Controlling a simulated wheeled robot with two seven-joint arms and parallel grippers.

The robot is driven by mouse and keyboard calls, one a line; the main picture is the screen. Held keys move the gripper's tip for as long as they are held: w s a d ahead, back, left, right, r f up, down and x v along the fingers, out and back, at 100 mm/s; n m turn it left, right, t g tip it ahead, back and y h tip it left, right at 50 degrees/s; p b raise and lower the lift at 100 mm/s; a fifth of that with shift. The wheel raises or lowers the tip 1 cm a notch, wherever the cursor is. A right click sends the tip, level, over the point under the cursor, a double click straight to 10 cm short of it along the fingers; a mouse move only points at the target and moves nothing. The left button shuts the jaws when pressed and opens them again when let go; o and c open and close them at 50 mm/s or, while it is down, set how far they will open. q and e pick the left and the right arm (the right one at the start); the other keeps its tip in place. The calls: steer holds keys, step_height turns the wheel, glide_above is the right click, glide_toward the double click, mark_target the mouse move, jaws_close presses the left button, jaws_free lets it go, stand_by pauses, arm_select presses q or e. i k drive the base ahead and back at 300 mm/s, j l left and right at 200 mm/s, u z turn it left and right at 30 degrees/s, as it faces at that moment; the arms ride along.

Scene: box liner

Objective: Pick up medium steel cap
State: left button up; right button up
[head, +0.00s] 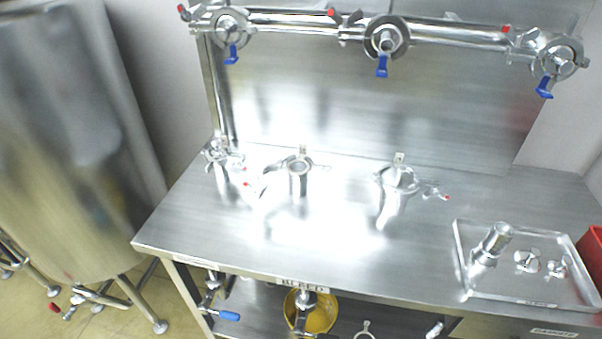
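Neither of my grippers shows in the head view.
Steel fittings with clamps stand on the table (330,255) at left (219,157), middle (298,176) and right (397,184). A pipe (450,33) with blue-handled valves runs above. A red bin (592,250) is at the right edge, a large tank (60,140) at left.

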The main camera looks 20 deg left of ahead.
mark_target(529, 261)
steer(key=i+l+z, duration=0.1)
steer(key=l+z, duration=0.15)
steer(key=i+l+z, duration=0.1)
steer(key=l+z, duration=0.15)
steer(key=l, duration=0.2)
steer(key=i+l+z, duration=0.25)
steer(key=l+z, duration=0.2)
steer(key=l, duration=0.25)
steer(key=i, duration=0.05)
